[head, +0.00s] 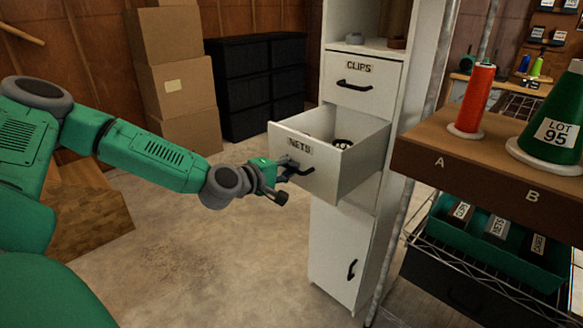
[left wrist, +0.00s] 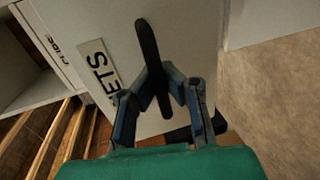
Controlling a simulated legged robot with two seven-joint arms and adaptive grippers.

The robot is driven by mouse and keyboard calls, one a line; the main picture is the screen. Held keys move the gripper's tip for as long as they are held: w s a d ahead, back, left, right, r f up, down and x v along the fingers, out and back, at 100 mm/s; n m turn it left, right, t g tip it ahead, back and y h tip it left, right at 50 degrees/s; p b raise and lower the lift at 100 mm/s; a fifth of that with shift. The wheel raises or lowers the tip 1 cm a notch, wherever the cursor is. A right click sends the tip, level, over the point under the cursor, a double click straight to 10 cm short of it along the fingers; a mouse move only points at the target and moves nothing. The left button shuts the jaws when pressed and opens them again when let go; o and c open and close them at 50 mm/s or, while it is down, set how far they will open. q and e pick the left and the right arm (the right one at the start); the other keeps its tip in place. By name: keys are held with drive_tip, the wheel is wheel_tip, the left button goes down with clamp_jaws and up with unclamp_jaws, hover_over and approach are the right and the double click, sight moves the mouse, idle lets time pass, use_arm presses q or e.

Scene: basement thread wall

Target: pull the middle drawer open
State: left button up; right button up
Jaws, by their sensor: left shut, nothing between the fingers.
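The middle drawer (head: 318,160), labelled NETS, stands well out of the white cabinet (head: 340,240), and its inside shows from above. Its dark bar handle (head: 300,171) is on the front, and the handle also shows in the left wrist view (left wrist: 148,45). My left gripper (head: 287,172) is at the drawer front by the handle. In the left wrist view its fingers (left wrist: 166,75) are shut, their tips overlapping the handle bar in the picture. I cannot tell whether they touch it. My right gripper is not in view.
The CLIPS drawer (head: 361,82) above is closed, and a closed door (head: 341,245) is below. A brown shelf (head: 480,180) with an orange spool (head: 474,98) and a green cone (head: 553,125) stands at right. Stacked cardboard boxes (head: 175,85) stand behind. The floor in front is clear.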

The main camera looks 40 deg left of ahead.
use_arm(q)
drive_tip(key=o, duration=0.6)
drive_tip(key=shift+s+d+f, duration=0.1)
drive_tip(key=shift+f, duration=0.15)
drive_tip(key=shift+c, duration=0.2)
drive_tip(key=shift+r, duration=0.1)
drive_tip(key=shift+r, duration=0.1)
drive_tip(key=v, duration=1.1)
drive_tip(key=shift+s, duration=0.35)
